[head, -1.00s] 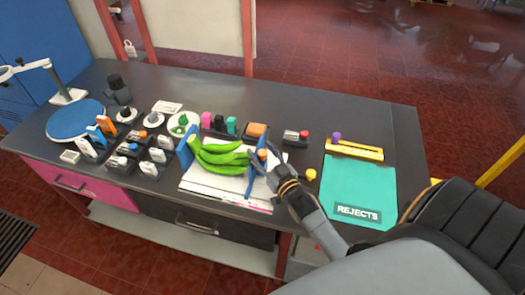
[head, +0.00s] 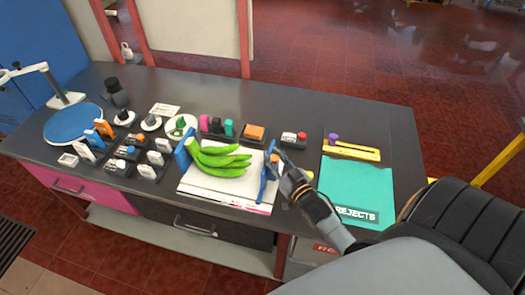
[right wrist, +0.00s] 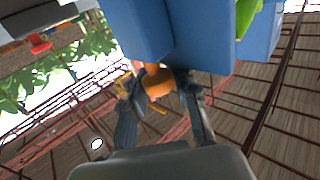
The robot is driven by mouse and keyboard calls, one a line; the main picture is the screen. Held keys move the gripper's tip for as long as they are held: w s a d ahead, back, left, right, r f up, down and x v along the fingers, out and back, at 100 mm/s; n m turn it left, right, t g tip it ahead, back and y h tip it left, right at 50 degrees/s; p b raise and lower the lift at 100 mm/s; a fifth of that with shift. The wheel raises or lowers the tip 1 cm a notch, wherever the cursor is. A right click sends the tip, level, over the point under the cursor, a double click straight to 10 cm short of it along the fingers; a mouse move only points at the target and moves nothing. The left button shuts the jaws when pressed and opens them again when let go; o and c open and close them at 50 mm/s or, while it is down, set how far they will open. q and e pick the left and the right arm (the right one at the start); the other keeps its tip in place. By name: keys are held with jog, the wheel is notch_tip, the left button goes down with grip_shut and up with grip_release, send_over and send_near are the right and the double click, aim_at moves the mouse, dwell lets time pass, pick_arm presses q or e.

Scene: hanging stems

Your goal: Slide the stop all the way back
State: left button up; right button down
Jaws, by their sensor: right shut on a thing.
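The stop (head: 265,175) is a blue upright plate at the right end of the white board (head: 213,198) in the head view. Green bananas (head: 220,160) lie on the board between a fixed blue plate (head: 182,157) on the left and the stop, with a gap between their tips and the stop. My right gripper (head: 276,160) is shut on the stop's orange knob (right wrist: 157,82). The right wrist view shows the knob between the fingers, under the blue stop (right wrist: 200,35). The head view mostly hides the knob. My left gripper is not in view.
A teal REJECTS mat (head: 352,185) lies to the right, with a yellow level-like bar (head: 352,151) behind it. Small coloured blocks and holders stand behind and left of the board. A round blue plate (head: 73,123) is at far left.

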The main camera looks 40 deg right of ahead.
jog(key=shift+s+d, duration=0.15)
jog(key=shift+s, duration=0.15)
jog(key=shift+f, duration=0.1)
jog(key=c, duration=1)
grip_release()
jog(key=shift+c, duration=0.2)
jog(key=s, duration=0.8)
jog(key=s+a, duration=0.1)
jog(key=s, duration=0.3)
